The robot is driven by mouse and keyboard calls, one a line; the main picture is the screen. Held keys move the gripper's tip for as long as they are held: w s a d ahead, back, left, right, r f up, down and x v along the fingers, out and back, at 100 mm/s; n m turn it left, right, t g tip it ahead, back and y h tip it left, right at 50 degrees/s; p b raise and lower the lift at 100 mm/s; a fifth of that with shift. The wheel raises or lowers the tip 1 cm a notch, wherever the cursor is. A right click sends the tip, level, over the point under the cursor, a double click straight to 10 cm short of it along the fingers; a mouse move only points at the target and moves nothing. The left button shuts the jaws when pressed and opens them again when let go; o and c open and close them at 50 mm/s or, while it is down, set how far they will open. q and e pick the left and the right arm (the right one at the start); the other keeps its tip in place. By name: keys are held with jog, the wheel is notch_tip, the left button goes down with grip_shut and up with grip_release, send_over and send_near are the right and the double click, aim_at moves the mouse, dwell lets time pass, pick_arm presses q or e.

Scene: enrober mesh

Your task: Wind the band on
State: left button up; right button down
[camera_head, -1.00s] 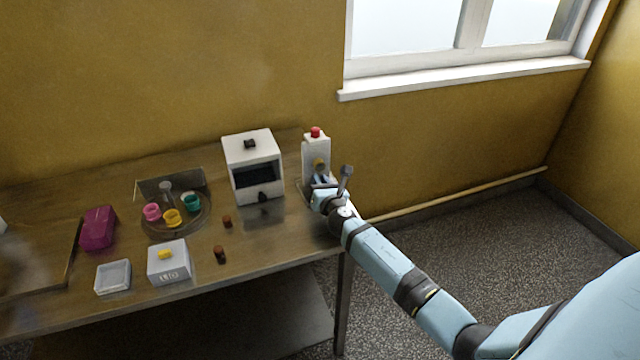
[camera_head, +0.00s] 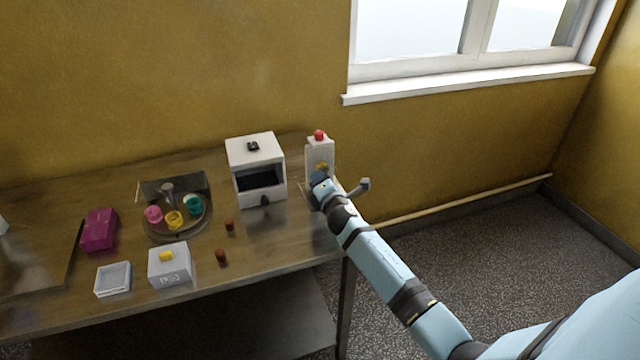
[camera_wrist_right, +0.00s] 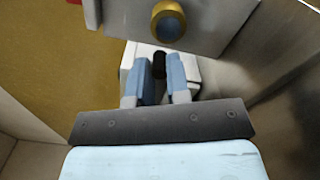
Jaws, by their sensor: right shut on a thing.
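A pale upright unit (camera_head: 319,152) with a red button on top (camera_head: 319,135) stands at the table's right end. In the right wrist view its face (camera_wrist_right: 118,18) carries a brass ring with a blue-grey centre (camera_wrist_right: 169,22). My right gripper (camera_wrist_right: 158,75) is just below that ring, shut on a small black grip (camera_wrist_right: 159,63) between its blue fingers. A white block shows behind the fingers. In the head view my right wrist covers the unit's lower part, so the grip is hidden there. No band can be made out. My left gripper is out of view.
Left of the unit stands a white box with a dark window (camera_head: 256,165). Further left are a round tray (camera_head: 150,228) with coloured cups, a magenta box (camera_head: 99,230), a white dish (camera_head: 113,279), a grey box with a yellow knob (camera_head: 170,268) and two brown pegs.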

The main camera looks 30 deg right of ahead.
jog(key=m, duration=0.3)
jog(key=shift+r+m, duration=0.4)
jog(key=m, duration=0.3)
jog(key=r+m+p, duration=0.1)
jog(key=m, duration=0.1)
jog(key=shift+s+d+r, duration=0.1)
jog(key=shift+d, duration=0.3)
jog(key=shift+s+d+r+m+p, duration=0.1)
jog(key=shift+d+m+p, duration=0.15)
jog(key=shift+m, duration=0.7)
jog(key=shift+d+r+m+p, duration=0.1)
jog(key=shift+m+p, duration=0.15)
jog(key=shift+m, duration=0.7)
jog(key=c, duration=1.1)
grip_release()
